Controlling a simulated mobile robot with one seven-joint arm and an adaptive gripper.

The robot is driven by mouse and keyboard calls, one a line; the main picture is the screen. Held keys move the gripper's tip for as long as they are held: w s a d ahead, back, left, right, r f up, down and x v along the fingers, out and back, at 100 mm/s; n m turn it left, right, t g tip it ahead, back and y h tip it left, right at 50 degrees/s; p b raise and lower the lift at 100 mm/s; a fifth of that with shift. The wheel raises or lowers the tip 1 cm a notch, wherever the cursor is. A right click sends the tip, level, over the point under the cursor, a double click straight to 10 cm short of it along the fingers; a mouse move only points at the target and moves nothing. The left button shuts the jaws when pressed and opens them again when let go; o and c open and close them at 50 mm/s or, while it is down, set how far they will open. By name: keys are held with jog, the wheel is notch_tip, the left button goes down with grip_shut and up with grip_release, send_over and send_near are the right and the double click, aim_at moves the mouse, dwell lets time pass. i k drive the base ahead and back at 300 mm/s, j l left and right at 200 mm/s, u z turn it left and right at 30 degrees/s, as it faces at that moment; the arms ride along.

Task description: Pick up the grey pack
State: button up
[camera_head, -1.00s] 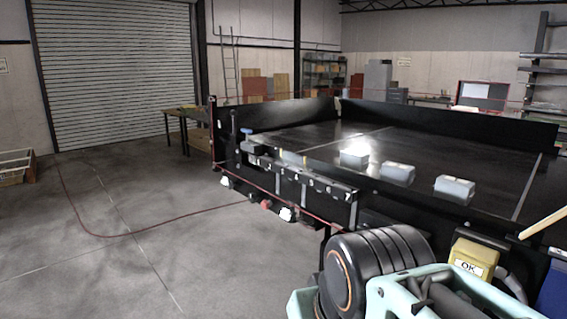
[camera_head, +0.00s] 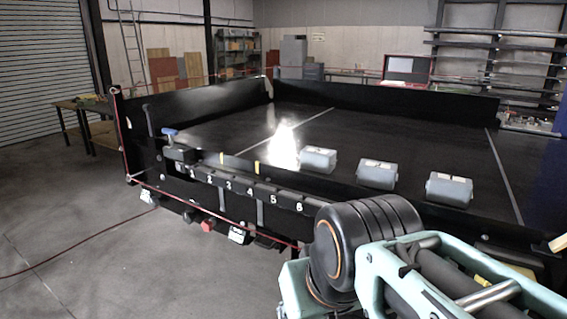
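Three grey packs sit in a slanting row on the dark conveyor bed (camera_head: 360,125), near its front edge. The left grey pack (camera_head: 318,160) is beside a bright glare patch. The middle grey pack (camera_head: 377,175) and the right grey pack (camera_head: 449,190) are nearer to me. Each has a pale top mark too small to read. They stand apart from one another. My teal and black arm fills the lower right, in front of the conveyor's near side. My gripper is not visible, and nothing touches the packs.
A black front rail with numbered blocks (camera_head: 252,191) and a blue knob (camera_head: 170,132) runs along the conveyor. Raised black walls (camera_head: 390,97) bound its far side. A red cord hangs along the left edge. Floor at left is mostly clear.

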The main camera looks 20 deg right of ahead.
aim_at(373, 174)
jog(key=i+j+z, duration=0.2)
jog(key=i+z, duration=0.15)
jog(key=i+j+z, duration=0.35)
jog(key=k+l, duration=0.05)
jog(key=l, duration=0.05)
